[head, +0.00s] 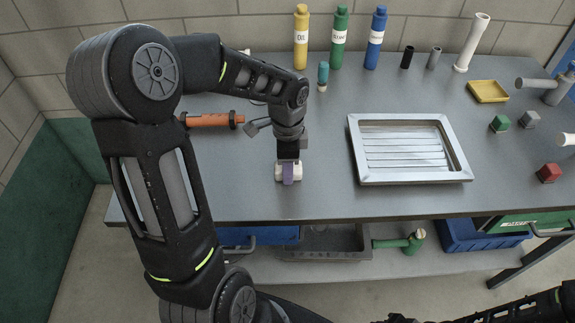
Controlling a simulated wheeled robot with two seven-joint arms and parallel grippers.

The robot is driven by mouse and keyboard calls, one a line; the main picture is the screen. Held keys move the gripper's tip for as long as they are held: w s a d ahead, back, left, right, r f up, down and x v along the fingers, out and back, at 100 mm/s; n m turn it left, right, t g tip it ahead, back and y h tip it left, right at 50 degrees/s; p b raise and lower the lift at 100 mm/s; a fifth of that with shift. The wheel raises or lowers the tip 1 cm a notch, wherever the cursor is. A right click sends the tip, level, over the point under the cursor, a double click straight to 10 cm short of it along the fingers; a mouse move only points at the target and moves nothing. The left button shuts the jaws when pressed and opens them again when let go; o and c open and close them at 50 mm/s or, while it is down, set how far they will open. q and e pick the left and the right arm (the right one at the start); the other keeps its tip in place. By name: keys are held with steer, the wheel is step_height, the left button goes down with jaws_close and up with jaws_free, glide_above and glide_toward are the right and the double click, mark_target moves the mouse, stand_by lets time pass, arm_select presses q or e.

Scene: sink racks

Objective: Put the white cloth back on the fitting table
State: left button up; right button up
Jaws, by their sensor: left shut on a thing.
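My left gripper (289,160) points down over the front middle of the grey table (240,205). It is shut on a small white rolled thing with a purple band, which looks like the white cloth (281,173). The cloth is at or just above the tabletop, left of the metal slatted tray; I cannot tell if it touches the table. The gripper's fingers hide part of it. My right arm shows along the bottom right edge, and its gripper is out of the frame.
A silver slatted tray (468,172) lies right of the cloth. An orange cylinder (210,120) lies to the left. Yellow (301,38), green (339,38) and blue (375,38) bottles stand at the back. A yellow dish (487,92) and small blocks are at right. Bins sit on the shelf below.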

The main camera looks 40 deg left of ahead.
arm_select(q)
steer(key=shift+f, duration=0.1)
steer(key=shift+f, duration=0.15)
steer(key=o, duration=1.3)
step_height(320, 180, up, 13)
steer(key=shift+f+b, duration=0.2)
steer(key=shift+b, duration=0.1)
